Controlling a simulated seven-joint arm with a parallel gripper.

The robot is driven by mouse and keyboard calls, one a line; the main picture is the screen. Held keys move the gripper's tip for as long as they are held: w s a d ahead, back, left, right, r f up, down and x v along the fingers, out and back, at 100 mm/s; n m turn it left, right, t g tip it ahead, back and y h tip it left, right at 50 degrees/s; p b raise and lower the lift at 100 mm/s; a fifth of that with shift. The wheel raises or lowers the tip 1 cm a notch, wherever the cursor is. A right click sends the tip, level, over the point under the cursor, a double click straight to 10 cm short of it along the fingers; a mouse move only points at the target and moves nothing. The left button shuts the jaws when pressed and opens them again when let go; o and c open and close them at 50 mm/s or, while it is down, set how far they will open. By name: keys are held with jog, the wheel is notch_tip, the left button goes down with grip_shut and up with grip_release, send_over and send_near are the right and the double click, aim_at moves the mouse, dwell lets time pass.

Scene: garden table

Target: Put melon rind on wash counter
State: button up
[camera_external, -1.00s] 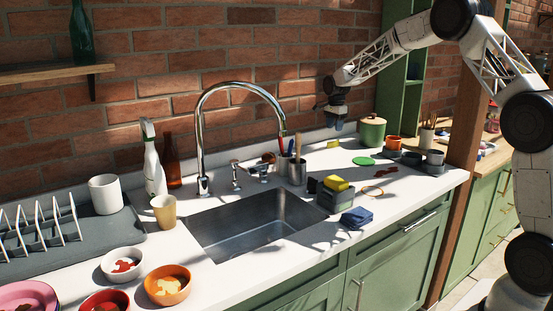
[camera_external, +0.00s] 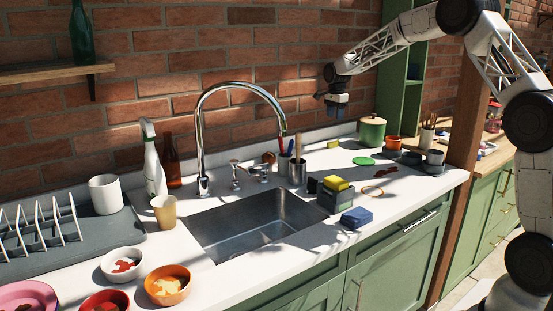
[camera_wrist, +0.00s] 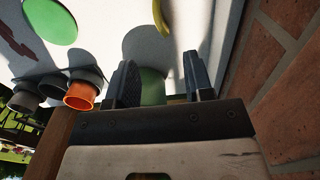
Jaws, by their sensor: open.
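A small curved yellow piece (camera_external: 333,144), probably the melon rind, lies on the white wash counter (camera_external: 325,158) near the brick wall. In the wrist view a yellow curved strip (camera_wrist: 161,17) shows at the top, beyond and between my fingertips, partly cut off by the frame edge. My gripper (camera_external: 337,113) hangs above the back of the counter, over the yellow piece and clear of it. In the wrist view my gripper (camera_wrist: 157,75) has its two fingers apart, with nothing held between them.
A green lidded pot (camera_external: 371,132), an orange cup (camera_external: 393,143) and grey cups (camera_external: 434,158) stand to the right. A green disc (camera_external: 363,161) lies in front. The sink (camera_external: 255,225), tool holder (camera_external: 297,172) and sponge box (camera_external: 335,196) are to the left. The wall is close behind.

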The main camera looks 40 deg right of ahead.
jog(key=s+a+r+n, duration=0.3)
jog(key=s+r, duration=0.2)
jog(key=s, duration=0.6)
jog(key=s+a+r+n+t, duration=0.1)
jog(key=s+a+r+n, duration=0.25)
jog(key=s, duration=0.75)
jog(key=s+a+r+n, duration=0.3)
jog(key=s+r, duration=0.3)
jog(key=s, duration=0.4)
jog(key=s+a+f+n, duration=0.1)
jog(key=s+f+n, duration=0.1)
jog(key=s, duration=0.8)
jog(key=s+a+f+n+t, duration=0.1)
jog(key=s+a+f+n, duration=0.1)
jog(key=s, duration=0.8)
jog(key=s+a+f+n, duration=0.1)
jog(key=s+n, duration=0.3)
jog(key=s, duration=0.6)
jog(key=shift+s+a+f+t, duration=0.25)
jog(key=shift+a+f+t, duration=0.05)
jog(key=shift+f, duration=0.4)
